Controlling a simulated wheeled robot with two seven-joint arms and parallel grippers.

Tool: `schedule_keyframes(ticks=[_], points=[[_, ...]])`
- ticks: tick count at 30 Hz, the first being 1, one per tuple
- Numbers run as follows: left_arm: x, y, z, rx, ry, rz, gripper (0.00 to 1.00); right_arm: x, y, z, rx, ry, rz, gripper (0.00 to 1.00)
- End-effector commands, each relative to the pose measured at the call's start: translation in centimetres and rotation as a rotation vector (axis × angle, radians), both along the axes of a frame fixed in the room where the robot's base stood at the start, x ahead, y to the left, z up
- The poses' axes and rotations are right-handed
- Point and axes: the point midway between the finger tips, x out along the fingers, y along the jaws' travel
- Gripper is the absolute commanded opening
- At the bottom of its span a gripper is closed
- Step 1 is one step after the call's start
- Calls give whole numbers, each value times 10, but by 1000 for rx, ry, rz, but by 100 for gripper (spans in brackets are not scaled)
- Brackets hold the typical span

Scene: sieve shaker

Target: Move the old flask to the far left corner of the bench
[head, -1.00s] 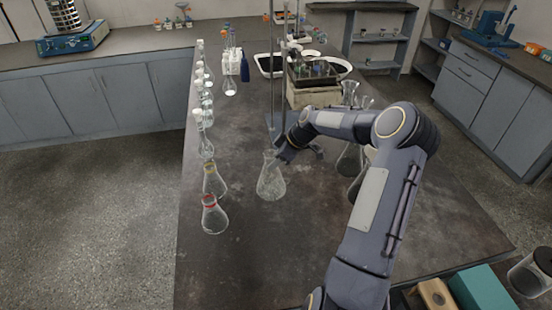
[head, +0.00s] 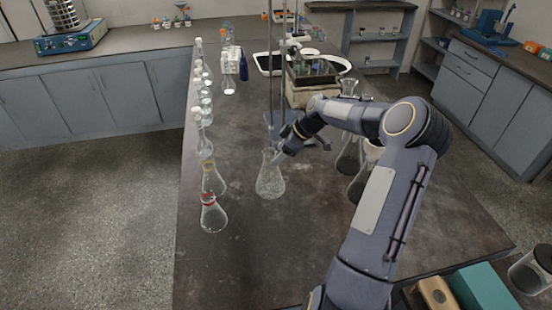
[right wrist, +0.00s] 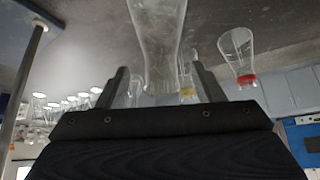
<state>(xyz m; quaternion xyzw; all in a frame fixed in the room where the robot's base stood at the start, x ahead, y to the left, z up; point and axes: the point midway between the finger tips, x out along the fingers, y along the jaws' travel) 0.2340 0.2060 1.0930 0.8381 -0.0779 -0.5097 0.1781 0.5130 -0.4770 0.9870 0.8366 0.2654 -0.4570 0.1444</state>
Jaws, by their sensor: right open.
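A cloudy, worn-looking conical flask (head: 270,178) stands upright near the middle of the bench (head: 250,250); it looks like the old flask. My right gripper (head: 280,144) is at its neck, reaching in from the right. In the right wrist view the open fingers (right wrist: 158,88) stand on either side of the flask (right wrist: 158,40), with gaps beside the glass. Contact with the neck is hard to tell in the head view. My left gripper is out of view.
A red-banded flask (head: 212,215) and a yellow-banded flask (head: 212,180) stand left of it. A row of white-capped flasks (head: 204,115) runs back along the left edge. A stand with rods (head: 282,70) is just behind. Dark flasks (head: 348,158) stand right.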

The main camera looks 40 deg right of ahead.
Motion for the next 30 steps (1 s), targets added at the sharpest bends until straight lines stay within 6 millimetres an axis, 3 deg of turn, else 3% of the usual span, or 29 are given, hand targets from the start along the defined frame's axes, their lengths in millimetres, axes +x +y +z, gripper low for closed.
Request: schedule_keyframes(ticks=[9, 19, 22, 25, 30], points=[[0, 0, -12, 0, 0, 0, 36, -28, -21, 53, -4, -1, -4, 61], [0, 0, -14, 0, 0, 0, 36, -37, -22, 72, -2, 3, 0, 61], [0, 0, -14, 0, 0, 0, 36, -38, 5, 84, -10, 31, -4, 61], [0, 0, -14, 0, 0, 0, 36, -50, 56, 105, -25, 84, -42, 61], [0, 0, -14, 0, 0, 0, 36, -112, 151, 135, -21, 157, -214, 61]])
